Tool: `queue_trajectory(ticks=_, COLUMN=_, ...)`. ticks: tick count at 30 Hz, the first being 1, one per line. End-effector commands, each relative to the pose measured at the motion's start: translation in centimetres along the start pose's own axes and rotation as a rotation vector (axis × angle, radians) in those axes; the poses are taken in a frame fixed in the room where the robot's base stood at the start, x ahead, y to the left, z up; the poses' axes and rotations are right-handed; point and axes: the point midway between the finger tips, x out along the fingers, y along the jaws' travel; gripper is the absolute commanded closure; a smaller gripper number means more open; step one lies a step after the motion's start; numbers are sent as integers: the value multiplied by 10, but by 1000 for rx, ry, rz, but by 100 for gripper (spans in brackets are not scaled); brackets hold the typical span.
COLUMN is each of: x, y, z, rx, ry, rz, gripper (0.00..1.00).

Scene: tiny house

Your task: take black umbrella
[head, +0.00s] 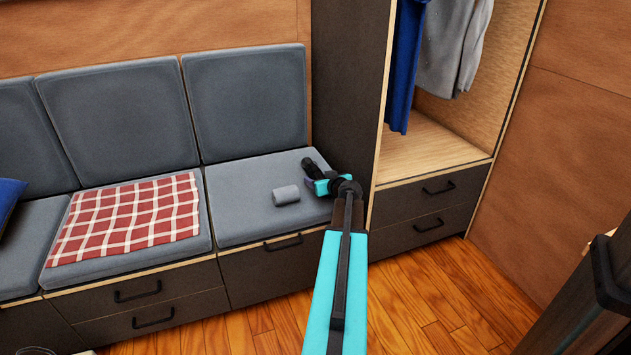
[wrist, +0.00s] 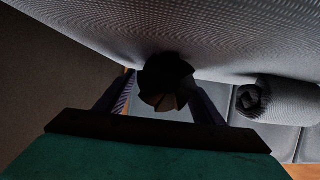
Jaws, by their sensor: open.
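The black umbrella (wrist: 165,76) shows in the wrist view as a dark, rounded, folded shape seen nearly end-on. It lies against the grey seat cushion. My gripper (wrist: 163,103) is open, with one finger on each side of the umbrella; I cannot tell whether they touch it. In the head view my gripper (head: 312,183) is low over the right end of the bench seat. A small black part of the umbrella (head: 308,163) shows just beyond it; the rest is hidden by my gripper and arm.
A grey rolled item (head: 286,194) lies on the seat just left of my gripper, and also shows in the wrist view (wrist: 275,99). A dark wardrobe side panel (head: 348,80) stands close on the right. A red checked cloth (head: 130,217) lies further left.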

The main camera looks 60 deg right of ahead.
Motion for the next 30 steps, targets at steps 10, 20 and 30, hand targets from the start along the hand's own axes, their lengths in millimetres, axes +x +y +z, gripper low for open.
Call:
queue_trajectory(ticks=10, x=2, y=0, z=0, rx=0, ry=0, rz=0, gripper=38)
queue_trajectory(ticks=20, x=2, y=0, z=0, rx=0, ry=0, rz=-1, gripper=49)
queue_trajectory(ticks=30, x=2, y=-1, z=-1, rx=0, ry=1, rz=-1, gripper=91)
